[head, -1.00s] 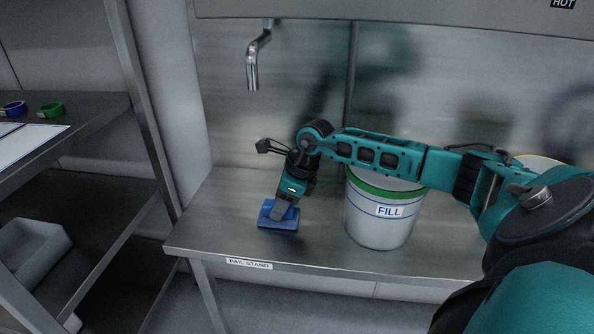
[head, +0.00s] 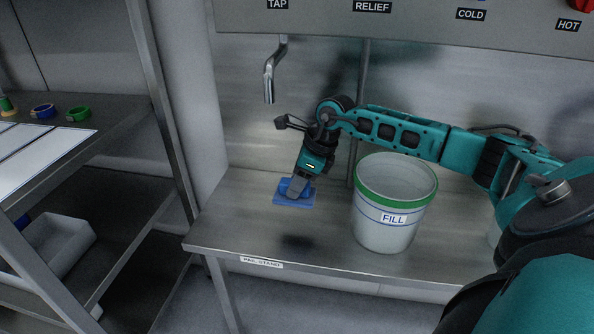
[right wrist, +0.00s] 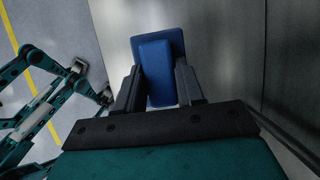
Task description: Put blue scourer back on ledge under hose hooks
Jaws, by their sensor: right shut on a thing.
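The blue scourer (head: 294,192) is a flat pad with a raised block on top. My right gripper (head: 297,186) is shut on that block and points down. The scourer is held above the steel pail stand (head: 225,225), with a dark shadow below it. In the right wrist view the scourer (right wrist: 158,70) sits between the two dark fingers (right wrist: 157,88). Part of my left arm shows at the left of that view, but its jaws are too small to read. I cannot see the hose hooks or their ledge.
A white pail (head: 385,235) with a green rim, marked FILL, stands right of the scourer. A tap spout (head: 269,85) hangs above and behind. A panel (head: 420,20) with labels runs along the top. A shelf rack (head: 110,110) stands at left. The stand's front left is clear.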

